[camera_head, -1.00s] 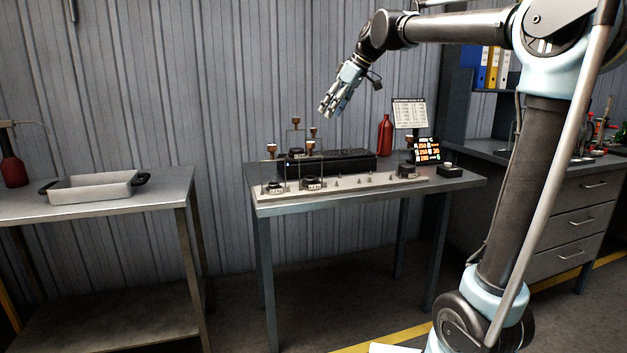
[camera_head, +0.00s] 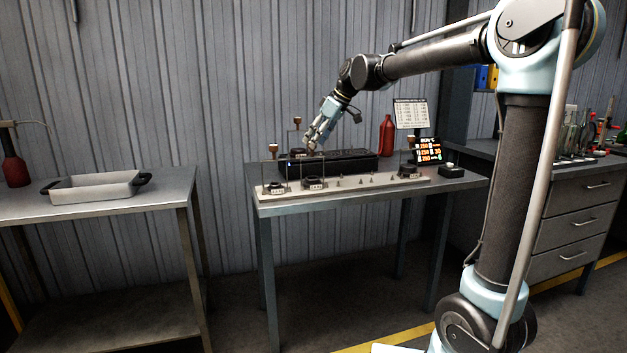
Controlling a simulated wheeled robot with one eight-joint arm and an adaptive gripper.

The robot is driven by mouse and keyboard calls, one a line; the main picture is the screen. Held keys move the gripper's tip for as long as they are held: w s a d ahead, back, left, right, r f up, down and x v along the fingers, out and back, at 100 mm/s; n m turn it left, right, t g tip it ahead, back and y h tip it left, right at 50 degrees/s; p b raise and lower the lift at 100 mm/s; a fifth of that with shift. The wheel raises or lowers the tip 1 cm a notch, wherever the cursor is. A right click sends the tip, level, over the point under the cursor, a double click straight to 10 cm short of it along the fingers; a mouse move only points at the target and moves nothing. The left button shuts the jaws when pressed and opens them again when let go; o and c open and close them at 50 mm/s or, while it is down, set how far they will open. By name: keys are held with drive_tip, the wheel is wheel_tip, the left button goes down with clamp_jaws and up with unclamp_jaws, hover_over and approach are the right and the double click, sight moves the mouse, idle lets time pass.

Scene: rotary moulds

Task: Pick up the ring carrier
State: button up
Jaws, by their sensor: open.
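Several dark carriers with thin upright rods and brown knobs stand on the table; I cannot tell for sure which is the ring carrier. One has its knob (camera_head: 297,120) high, at the left end of the long black block (camera_head: 345,161). Another dark round carrier (camera_head: 312,184) sits on the pale strip, and one more (camera_head: 407,170) stands at the strip's right. My gripper (camera_head: 312,146) is open and points down over the left part of the black block, just right of the tall rod. Its fingers hide the knobs there; whether they touch one I cannot tell.
The pale strip (camera_head: 350,184) with small pegs runs along the table's front. A red bottle (camera_head: 386,136), a chart (camera_head: 410,113), a display (camera_head: 428,150) and a small black box (camera_head: 452,170) stand to the right. A tray (camera_head: 95,188) is on the left table.

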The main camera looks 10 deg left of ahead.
drive_tip(key=x, duration=0.3)
drive_tip(key=shift+w+f, duration=0.15)
clamp_jaws()
idle(0.3)
